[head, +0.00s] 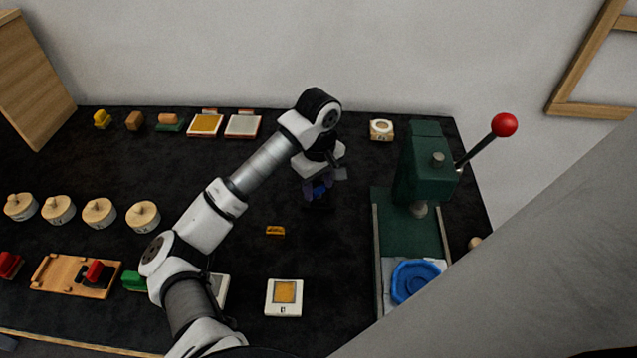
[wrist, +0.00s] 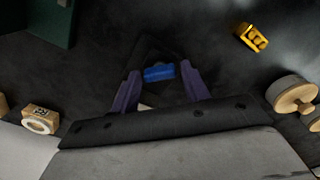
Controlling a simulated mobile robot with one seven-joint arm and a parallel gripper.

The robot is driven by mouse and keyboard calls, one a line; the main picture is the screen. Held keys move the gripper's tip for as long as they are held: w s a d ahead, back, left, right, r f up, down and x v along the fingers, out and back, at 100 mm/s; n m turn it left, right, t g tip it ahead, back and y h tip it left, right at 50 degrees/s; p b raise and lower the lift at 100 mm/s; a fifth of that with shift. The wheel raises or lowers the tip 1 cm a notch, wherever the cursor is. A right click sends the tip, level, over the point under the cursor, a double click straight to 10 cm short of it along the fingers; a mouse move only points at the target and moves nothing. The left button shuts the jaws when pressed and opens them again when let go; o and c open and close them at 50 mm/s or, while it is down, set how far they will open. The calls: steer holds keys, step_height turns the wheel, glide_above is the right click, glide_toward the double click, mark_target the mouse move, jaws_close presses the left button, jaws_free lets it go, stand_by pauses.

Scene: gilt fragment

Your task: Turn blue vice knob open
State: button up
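The blue vice knob (wrist: 158,72) shows in the wrist view between the two purple fingers of my gripper (wrist: 160,78), with a small gap at each side. A dark square body, likely the vice, lies around the knob against the black table and is hard to make out. In the head view the blue knob (head: 320,191) shows small and partly hidden under my gripper (head: 319,186), right of the table's middle. My gripper is open and points down at the knob. I cannot tell whether the fingertips reach down to the knob's level.
A green press (head: 427,170) with a red-balled lever (head: 504,125) stands to the right, a blue dish (head: 413,281) at its front. A small yellow piece (head: 275,231) lies front left of my gripper. A wooden block (head: 381,130) sits behind right. Round wooden lidded pieces (head: 98,213) stand left.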

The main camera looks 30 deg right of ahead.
steer(key=c, duration=0.6)
steer(key=shift+f+n+b, duration=0.1)
steer(key=shift+n+b, duration=0.2)
steer(key=shift+b, duration=0.3)
